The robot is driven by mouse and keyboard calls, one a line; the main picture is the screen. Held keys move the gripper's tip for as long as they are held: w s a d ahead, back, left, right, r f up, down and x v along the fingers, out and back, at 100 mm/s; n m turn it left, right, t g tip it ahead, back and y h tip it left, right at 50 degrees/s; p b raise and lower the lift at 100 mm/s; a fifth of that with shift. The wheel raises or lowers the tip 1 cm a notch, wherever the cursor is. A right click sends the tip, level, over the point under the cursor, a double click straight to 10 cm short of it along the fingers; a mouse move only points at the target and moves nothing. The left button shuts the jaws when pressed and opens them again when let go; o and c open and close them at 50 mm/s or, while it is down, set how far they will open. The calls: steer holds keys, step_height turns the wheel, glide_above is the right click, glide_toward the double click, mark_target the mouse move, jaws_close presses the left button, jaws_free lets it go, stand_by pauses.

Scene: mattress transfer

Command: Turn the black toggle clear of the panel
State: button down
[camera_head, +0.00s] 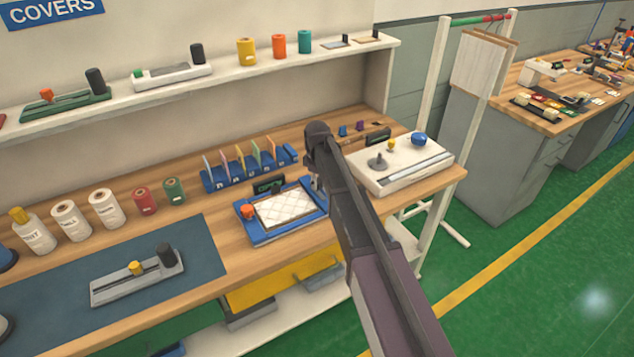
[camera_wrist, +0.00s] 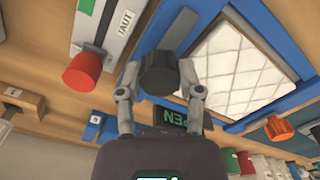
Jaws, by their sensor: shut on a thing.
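The black toggle (camera_wrist: 158,73) stands on the blue frame beside the white quilted panel in the wrist view. My gripper (camera_wrist: 159,76) is shut on it, one finger on each side. The panel (camera_wrist: 232,62) also shows in the head view (camera_head: 285,207), lying in the blue frame (camera_head: 262,237). An orange knob (camera_head: 247,211) sits at the frame's left end, away from my gripper. In the head view my arm hides the toggle and my fingertips. I cannot tell whether the toggle overlaps the panel's edge.
A small display reading OPEN (camera_wrist: 172,121) stands close to my fingers. A red knob (camera_wrist: 84,71) sits on a device marked TAUT, near one finger. A blue rack of coloured cards (camera_head: 248,168) stands behind the frame. A white box with knobs (camera_head: 425,171) is to the right.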

steer(key=shift+s, duration=0.1)
steer(key=shift+c, duration=1.3)
jaws_free()
steer(key=shift+m, duration=0.5)
